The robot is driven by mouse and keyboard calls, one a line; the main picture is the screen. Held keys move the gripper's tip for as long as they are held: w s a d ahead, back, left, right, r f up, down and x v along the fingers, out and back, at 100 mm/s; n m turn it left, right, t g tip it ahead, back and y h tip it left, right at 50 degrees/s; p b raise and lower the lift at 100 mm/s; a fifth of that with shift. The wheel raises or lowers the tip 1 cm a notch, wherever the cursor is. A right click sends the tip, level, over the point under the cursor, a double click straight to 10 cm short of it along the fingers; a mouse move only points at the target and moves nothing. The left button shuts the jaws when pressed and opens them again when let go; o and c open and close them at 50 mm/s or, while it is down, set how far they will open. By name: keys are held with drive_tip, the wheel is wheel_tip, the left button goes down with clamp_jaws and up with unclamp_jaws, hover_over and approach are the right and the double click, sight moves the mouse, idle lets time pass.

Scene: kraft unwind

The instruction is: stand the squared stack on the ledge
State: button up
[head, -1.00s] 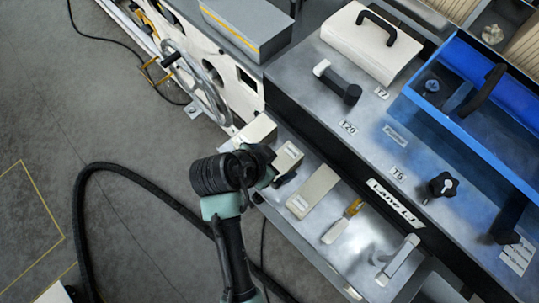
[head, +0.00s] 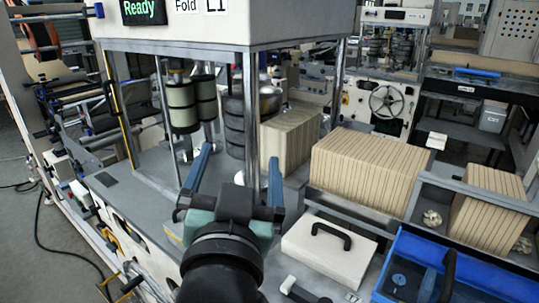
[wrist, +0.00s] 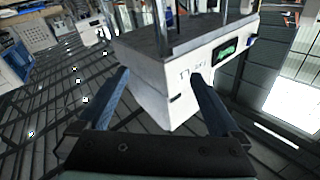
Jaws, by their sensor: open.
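Several brown kraft stacks stand in the head view. One stack (head: 292,137) is behind the machine's front post, a long row (head: 368,172) is right of it, and another stack (head: 487,212) stands at the far right. I cannot tell which is the squared stack, and cannot identify the ledge for certain. My gripper (head: 240,160) is raised in front of the machine, its blue fingers spread and nothing between them. The wrist view shows the same open fingers (wrist: 160,75), with the white machine housing (wrist: 160,100) beyond them. The gripper appears apart from every stack.
A machine frame with metal posts (head: 250,115) and dark rollers stands just beyond my gripper. A white box with a black handle (head: 328,252) and a blue tray (head: 385,290) are at the lower right. Grey deck (head: 140,200) is clear left of the gripper.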

drive_tip(key=s+d+r+n+t, duration=0.1)
drive_tip(key=s+r+t, duration=0.3)
drive_tip(key=r, duration=0.7)
drive_tip(key=s+d+r+n+t, duration=0.1)
drive_tip(key=s+d+r+t, duration=0.2)
drive_tip(key=s+r, duration=0.4)
wheel_tip(320, 180, up, 4)
drive_tip(key=shift+s+f+n+t, duration=0.15)
drive_tip(key=shift+n+t, duration=0.25)
drive_tip(key=shift+t, duration=0.2)
